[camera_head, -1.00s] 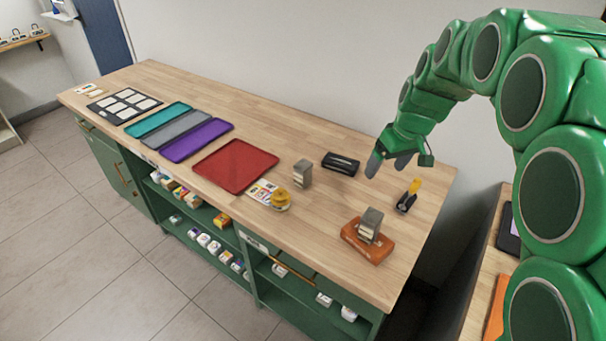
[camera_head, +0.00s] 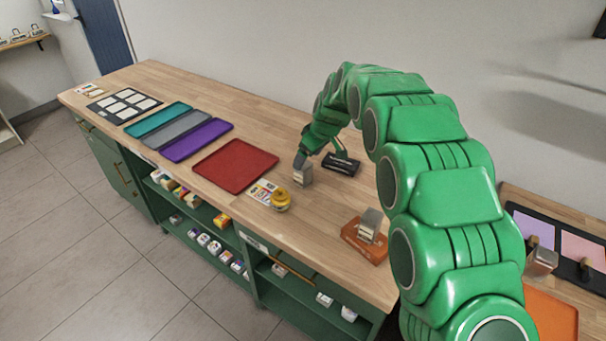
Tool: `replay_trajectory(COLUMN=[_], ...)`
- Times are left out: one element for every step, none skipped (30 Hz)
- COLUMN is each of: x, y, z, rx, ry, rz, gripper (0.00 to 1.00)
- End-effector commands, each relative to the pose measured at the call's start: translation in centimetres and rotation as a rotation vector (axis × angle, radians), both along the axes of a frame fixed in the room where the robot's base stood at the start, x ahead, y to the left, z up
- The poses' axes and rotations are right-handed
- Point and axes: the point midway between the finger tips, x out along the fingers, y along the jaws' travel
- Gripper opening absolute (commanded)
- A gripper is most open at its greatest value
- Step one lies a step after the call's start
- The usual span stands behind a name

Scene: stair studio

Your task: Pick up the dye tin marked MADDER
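A small grey tin (camera_head: 303,175) with a pale label stands upright on the wooden bench. My gripper (camera_head: 302,160) is at the top of this tin, with a grey finger against or just in front of its upper part. Whether the fingers are closed on it cannot be made out. A second grey tin (camera_head: 369,222) stands on an orange-brown block (camera_head: 362,242) nearer the bench's front right. A similar grey item (camera_head: 541,260) shows at the right table. The labels are too small to read, so I cannot tell which is MADDER.
A red tray (camera_head: 235,166), purple tray (camera_head: 197,140), grey tray and teal tray lie to the left. A yellow item (camera_head: 280,199) sits by a colour card (camera_head: 262,191). A black box (camera_head: 341,164) lies just right of my gripper. Bare bench lies between the tins.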

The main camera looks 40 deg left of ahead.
Motion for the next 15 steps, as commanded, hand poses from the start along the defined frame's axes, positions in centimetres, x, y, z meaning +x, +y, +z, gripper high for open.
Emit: replay_trajectory(x=[0.0, 0.0, 0.0, 0.0, 0.0, 0.0, 0.0, 0.0, 0.0, 0.0, 0.0, 0.0, 0.0, 0.0, 0.1], y=[0.2, 0.2, 0.3, 0.4, 0.5, 0.6, 0.7, 0.8, 0.9, 0.9, 1.0, 1.0, 1.0, 1.1, 1.1], z=[-0.3, -0.5, -0.8, -1.1, -1.3, -1.7, -2.0, -2.3, -2.5, -2.6, -2.7, -2.9, -3.1, -3.3, -3.7], rx=[0.000, 0.000, -0.001, -0.001, -0.001, -0.002, -0.002, -0.002, -0.002, -0.002, -0.002, -0.002, -0.002, -0.001, -0.001], ry=[0.000, 0.000, 0.001, 0.002, 0.002, 0.003, 0.003, 0.003, 0.003, 0.003, 0.003, 0.003, 0.003, 0.003, 0.002], rz=[0.002, 0.002, 0.003, 0.002, 0.002, 0.002, 0.002, 0.002, 0.002, 0.001, 0.001, 0.001, 0.001, 0.001, 0.001], gripper=[0.85, 0.85, 0.85, 0.85, 0.85, 0.85, 0.85, 0.85, 0.85, 0.85, 0.85, 0.85, 0.85, 0.85, 0.85])
